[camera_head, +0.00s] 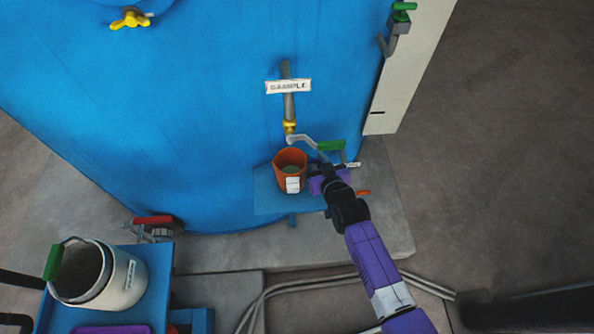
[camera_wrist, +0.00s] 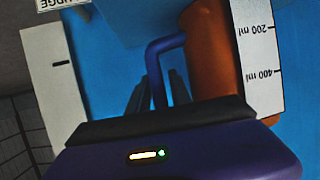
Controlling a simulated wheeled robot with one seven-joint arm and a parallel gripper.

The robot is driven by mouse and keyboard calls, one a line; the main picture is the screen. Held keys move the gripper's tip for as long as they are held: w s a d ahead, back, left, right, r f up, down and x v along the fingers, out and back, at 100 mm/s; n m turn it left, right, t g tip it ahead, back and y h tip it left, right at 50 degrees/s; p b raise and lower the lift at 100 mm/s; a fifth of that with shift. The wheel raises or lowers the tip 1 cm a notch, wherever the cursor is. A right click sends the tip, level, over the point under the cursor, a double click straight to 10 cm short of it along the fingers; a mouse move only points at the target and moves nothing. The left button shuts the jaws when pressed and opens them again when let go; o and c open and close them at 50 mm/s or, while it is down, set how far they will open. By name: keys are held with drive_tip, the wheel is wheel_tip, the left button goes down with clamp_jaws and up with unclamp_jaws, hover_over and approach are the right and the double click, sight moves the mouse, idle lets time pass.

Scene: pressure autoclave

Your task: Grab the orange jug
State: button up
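The orange jug (camera_head: 290,172) stands upright on a small blue shelf (camera_head: 270,197) at the tank's side, below the sample tap. It has a white label and an open top. In the wrist view, the orange jug (camera_wrist: 208,50) fills the right side, with its white millilitre scale (camera_wrist: 262,50) upside down. Its blue-purple handle (camera_wrist: 155,68) reaches down between my fingers. My gripper (camera_head: 322,180) is just right of the jug. In the wrist view, the fingertips of my gripper (camera_wrist: 158,90) are apart, one on each side of the handle. Contact with the handle cannot be made out.
The sample tap (camera_head: 290,130) and a green-handled valve (camera_head: 331,146) are close above the jug and gripper. The blue tank (camera_head: 170,130) rises behind. A white pot (camera_head: 125,283) stands on a blue cart at lower left. Pipes (camera_head: 320,283) run along the floor.

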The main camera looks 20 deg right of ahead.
clamp_jaws()
idle(1.4)
